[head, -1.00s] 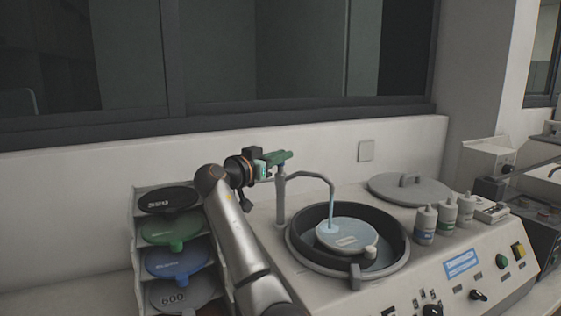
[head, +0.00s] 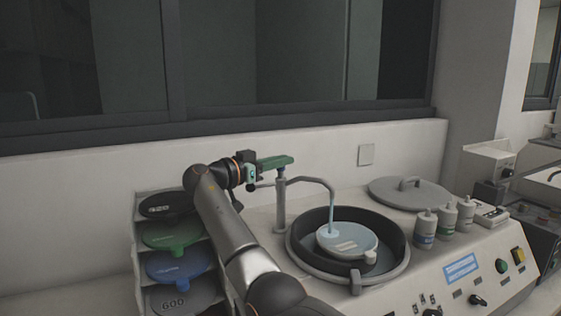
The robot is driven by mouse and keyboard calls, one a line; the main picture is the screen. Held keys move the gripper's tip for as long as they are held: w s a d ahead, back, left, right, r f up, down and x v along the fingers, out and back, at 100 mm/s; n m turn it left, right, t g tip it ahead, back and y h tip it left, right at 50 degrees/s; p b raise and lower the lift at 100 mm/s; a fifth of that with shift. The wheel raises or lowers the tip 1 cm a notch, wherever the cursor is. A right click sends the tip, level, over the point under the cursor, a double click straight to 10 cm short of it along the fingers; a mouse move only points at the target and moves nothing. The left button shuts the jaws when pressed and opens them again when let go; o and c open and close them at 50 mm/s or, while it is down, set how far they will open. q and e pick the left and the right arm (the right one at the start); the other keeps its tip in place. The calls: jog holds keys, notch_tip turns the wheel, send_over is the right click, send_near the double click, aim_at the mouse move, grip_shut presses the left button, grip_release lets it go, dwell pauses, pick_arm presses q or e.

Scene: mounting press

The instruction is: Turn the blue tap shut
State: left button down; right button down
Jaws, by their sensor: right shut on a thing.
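The tap (head: 281,205) is a grey upright post with a bent spout over a round black bowl. Its lever (head: 277,162) at the top looks green, not blue. A pale blue stream of water (head: 332,220) runs from the spout onto the disc (head: 346,239) in the bowl. My right gripper (head: 254,168) is at the left end of the lever and is shut on it. The fingertips are small and partly hidden. My left gripper is not in view.
The bowl (head: 292,246) sits in the machine right of the tap. A grey lid (head: 395,193) and several small bottles (head: 424,229) stand further right. A rack of coloured discs (head: 172,235) is at left, beside my arm. The wall is close behind.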

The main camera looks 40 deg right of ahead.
jog(key=shift+f, duration=0.15)
jog(key=c, duration=0.9)
grip_release()
jog(key=a+b, duration=0.2)
jog(key=a, duration=1)
jog(key=shift+w+a, duration=0.2)
jog(key=shift+w, duration=0.15)
